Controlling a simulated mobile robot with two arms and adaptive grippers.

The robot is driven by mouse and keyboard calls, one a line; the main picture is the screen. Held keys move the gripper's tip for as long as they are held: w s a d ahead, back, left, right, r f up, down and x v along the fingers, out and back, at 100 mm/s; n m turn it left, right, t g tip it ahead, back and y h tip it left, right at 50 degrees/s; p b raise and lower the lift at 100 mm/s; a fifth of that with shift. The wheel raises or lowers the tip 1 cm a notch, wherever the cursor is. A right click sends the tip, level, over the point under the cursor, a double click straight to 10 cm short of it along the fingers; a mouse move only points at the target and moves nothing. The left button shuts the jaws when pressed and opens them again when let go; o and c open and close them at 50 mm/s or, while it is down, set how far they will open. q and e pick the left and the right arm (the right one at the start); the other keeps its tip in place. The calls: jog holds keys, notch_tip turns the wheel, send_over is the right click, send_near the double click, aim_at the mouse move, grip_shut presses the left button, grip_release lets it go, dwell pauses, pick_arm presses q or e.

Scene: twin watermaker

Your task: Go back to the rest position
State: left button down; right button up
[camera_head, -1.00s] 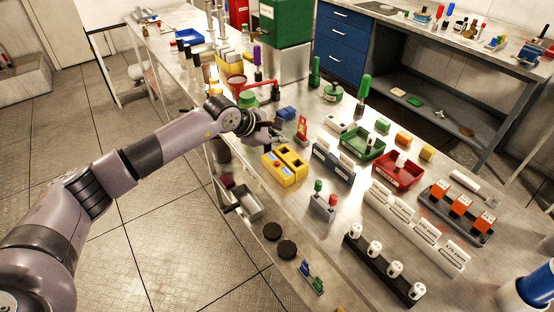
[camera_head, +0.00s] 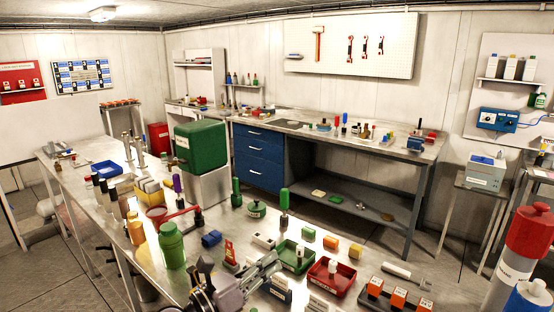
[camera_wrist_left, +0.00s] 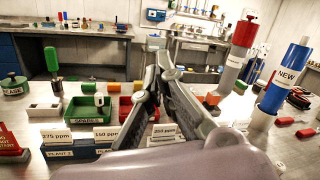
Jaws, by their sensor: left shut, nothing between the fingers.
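My left gripper (camera_head: 272,264) is at the lower middle of the head view, above the near part of the workbench (camera_head: 105,215). Its grey fingers are together and hold nothing. My right gripper does not show.
The green tray (camera_head: 283,258) and red tray (camera_head: 318,285) stand just beyond the gripper. A green bottle (camera_head: 172,248) stands to its left. Tall red-and-grey and blue cylinders (camera_wrist_left: 243,42) (camera_wrist_left: 284,82) stand at right in the wrist view. A blue drawer unit (camera_head: 257,155) stands behind.

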pick_arm(q)
jog(key=s+a+f+n+t+y, duration=0.1)
jog(key=a+n+t+y, duration=0.4)
jog(key=n, duration=0.6)
jog(key=s+a+n+t+y, duration=0.25)
jog(key=a+n+y, duration=0.4)
jog(key=n, duration=0.45)
jog(key=s+a+f+n+g+y, duration=0.3)
jog(key=s+a+f+n+g, duration=0.1)
jog(key=f+n, duration=0.25)
jog(key=s+a+f+n+g+y, duration=0.3)
jog(key=s+a+f+n, duration=0.15)
jog(key=f+n, duration=0.2)
jog(key=s+d+f+n+g+h, duration=0.1)
jog(key=s+f+n+g, duration=0.3)
jog(key=s, duration=0.7)
jog(key=s+d+f+n+g+h, duration=0.1)
jog(key=s+f+g+h, duration=0.1)
jog(key=s+f+g, duration=0.7)
jog(key=s+f+t, duration=0.2)
jog(key=s+f, duration=0.1)
jog(key=f, duration=2.3)
jog(key=s+a+f, duration=0.3)
jog(key=s+f, duration=1.1)
jog(key=s, duration=0.2)
jog(key=shift+s+m+g, duration=0.2)
jog(key=shift+m+g, duration=0.1)
jog(key=shift+g, duration=0.15)
jog(key=shift+a+f, duration=0.1)
